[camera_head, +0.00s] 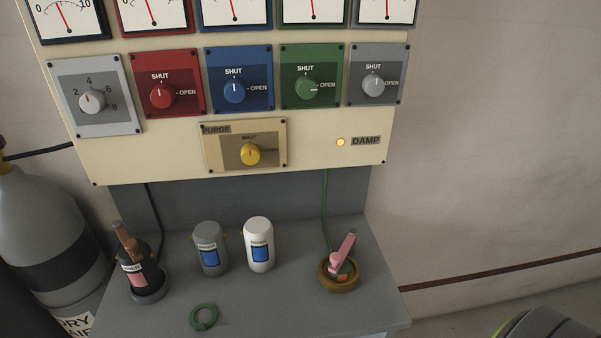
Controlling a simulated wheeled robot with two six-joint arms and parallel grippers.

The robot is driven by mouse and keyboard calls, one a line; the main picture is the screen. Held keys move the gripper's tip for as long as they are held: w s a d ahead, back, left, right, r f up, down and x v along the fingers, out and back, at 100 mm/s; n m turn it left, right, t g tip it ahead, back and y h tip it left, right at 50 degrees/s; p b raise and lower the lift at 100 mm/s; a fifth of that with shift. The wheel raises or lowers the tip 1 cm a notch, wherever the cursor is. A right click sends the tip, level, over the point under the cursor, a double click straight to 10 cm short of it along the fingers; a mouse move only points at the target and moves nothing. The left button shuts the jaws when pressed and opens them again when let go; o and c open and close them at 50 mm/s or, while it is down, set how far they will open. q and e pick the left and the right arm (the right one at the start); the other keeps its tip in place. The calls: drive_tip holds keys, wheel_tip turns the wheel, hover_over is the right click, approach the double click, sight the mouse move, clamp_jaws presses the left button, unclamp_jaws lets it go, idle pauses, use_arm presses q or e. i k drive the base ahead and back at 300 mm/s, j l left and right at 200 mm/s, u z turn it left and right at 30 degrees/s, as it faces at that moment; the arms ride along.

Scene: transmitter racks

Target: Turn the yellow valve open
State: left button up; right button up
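The yellow valve (250,154) is a round knob on the PURGE plate, low in the middle of the cream panel (330,165). Its pointer mark points up toward the word SHUT. Neither of my grippers shows in the head view.
Red (162,94), blue (234,91), green (307,88) and grey (373,84) knobs sit above; green points toward OPEN. An amber DAMP lamp (340,142) is lit. Grey (211,248) and white (259,244) canisters and a green ring (204,317) stand on the shelf below.

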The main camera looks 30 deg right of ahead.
sight(250, 153)
drive_tip(key=k+l+z, duration=0.4)
drive_tip(key=l+z, duration=0.2)
drive_tip(key=k+l+z, duration=0.15)
drive_tip(key=l+z, duration=0.15)
drive_tip(key=z, duration=0.35)
